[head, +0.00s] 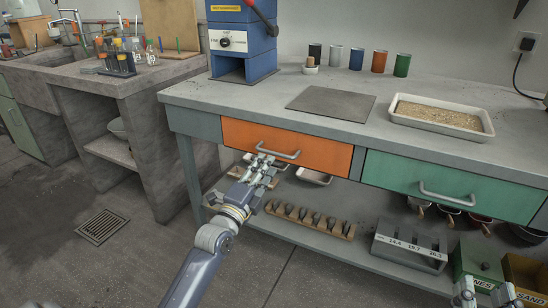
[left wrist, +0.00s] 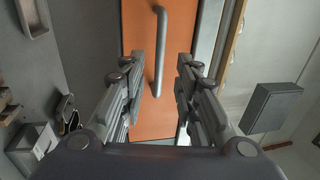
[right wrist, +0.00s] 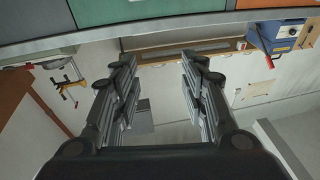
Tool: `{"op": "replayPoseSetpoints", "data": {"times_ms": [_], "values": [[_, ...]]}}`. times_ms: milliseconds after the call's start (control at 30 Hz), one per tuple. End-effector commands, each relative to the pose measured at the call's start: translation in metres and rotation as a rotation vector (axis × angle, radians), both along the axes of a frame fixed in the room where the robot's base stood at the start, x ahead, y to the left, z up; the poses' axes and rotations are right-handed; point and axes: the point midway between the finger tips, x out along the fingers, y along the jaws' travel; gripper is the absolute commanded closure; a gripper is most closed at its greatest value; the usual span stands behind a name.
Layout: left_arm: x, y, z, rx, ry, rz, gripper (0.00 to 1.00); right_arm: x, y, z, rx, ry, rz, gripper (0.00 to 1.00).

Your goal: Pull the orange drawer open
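The orange drawer (head: 306,150) sits shut under the bench top, with a grey bar handle (head: 278,152) across its front. My left gripper (head: 264,165) is in front of the drawer, just below and left of the handle. In the left wrist view the drawer (left wrist: 140,30) fills the middle and its handle (left wrist: 160,55) runs between my open fingers (left wrist: 160,75), beyond their tips. I cannot tell whether a finger touches it. My right gripper (right wrist: 157,75) is open and empty; in the head view it (head: 485,292) shows at the lower right corner.
A green drawer (head: 450,185) with its own handle is to the right. The shelf below holds a wooden rack (head: 310,218) and a grey block (head: 410,245). A blue machine (head: 243,40), a grey plate (head: 331,103) and a sand tray (head: 438,114) stand on the bench (head: 190,95).

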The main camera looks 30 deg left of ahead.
Motion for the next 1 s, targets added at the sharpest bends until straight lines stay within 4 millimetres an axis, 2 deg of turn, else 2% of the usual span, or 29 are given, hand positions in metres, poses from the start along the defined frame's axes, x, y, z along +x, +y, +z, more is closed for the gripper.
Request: {"op": "replayPoseSetpoints", "data": {"times_ms": [200,400,600,833,867,967,1000], "values": [[0.037,0.003,0.006,-0.001,-0.003,0.0,0.71,-0.011,0.002,0.035,0.054,-0.195,0.012,0.6],[0.057,0.005,0.01,-0.002,-0.001,-0.001,0.71,-0.022,0.002,0.057,0.088,-0.317,0.019,0.6],[0.064,0.005,0.012,-0.001,0.0,-0.001,0.71,-0.027,0.002,0.066,0.102,-0.365,0.022,0.6],[0.065,0.005,0.012,-0.001,0.001,-0.002,0.71,-0.028,0.002,0.067,0.102,-0.367,0.022,0.6],[0.065,0.005,0.012,-0.001,0.001,-0.002,0.73,-0.028,0.002,0.067,0.102,-0.367,0.022,0.6],[0.065,0.005,0.012,-0.001,0.001,-0.001,0.96,-0.028,0.002,0.067,0.102,-0.367,0.022,0.6],[0.064,0.005,0.012,-0.001,0.001,-0.001,1.0,-0.028,0.002,0.067,0.102,-0.367,0.022,0.6]]}}
